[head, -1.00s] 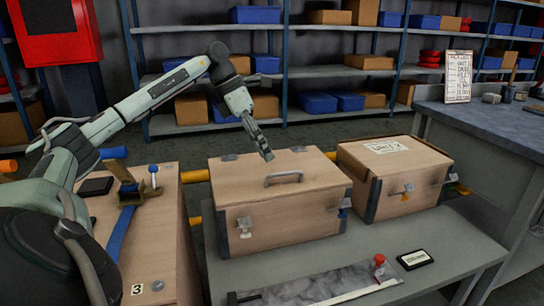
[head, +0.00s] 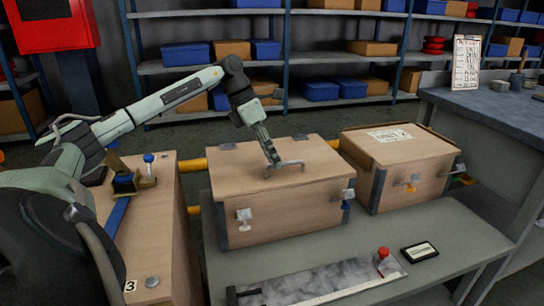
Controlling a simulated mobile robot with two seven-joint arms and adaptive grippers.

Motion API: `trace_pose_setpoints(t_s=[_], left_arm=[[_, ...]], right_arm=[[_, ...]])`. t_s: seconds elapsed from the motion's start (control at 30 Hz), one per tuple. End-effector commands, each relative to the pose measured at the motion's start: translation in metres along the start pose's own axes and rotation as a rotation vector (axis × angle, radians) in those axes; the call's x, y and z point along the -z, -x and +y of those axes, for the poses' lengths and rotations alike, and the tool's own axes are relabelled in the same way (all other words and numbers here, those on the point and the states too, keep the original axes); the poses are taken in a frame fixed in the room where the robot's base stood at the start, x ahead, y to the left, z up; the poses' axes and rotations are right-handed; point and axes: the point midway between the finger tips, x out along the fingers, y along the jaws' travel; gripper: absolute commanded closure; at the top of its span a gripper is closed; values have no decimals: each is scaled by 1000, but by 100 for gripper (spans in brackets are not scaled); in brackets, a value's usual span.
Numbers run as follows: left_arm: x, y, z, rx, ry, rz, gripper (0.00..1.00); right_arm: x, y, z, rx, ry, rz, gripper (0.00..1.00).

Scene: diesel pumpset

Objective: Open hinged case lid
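The wooden case (head: 290,205) stands on the grey bench with its lid (head: 235,168) down. A metal latch (head: 244,218) is at the front left, and another latch (head: 348,194) is near the front right corner. My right gripper is not in view.
A second wooden case (head: 420,185) with a paper label stands to the right. A metal plate with a red knob (head: 383,253) and a small black-framed card (head: 419,251) lie in front. A wooden block marked 3 (head: 150,250) stands at the left. Shelves fill the back.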

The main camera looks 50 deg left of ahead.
Motion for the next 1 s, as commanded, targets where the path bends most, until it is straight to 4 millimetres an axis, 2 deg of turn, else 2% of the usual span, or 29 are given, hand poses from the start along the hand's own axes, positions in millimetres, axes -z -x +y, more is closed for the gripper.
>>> trace_pose_setpoints(t_s=[0.17,0.43,0.83,1.0], left_arm=[[0,0,0,0,0,0,69],[0,0,0,0,0,0,100],[0,1,0,0,0,0,100],[0,9,2,-2,1,0,100]], right_arm=[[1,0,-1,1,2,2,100],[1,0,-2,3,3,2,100],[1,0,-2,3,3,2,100],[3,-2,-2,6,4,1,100]])
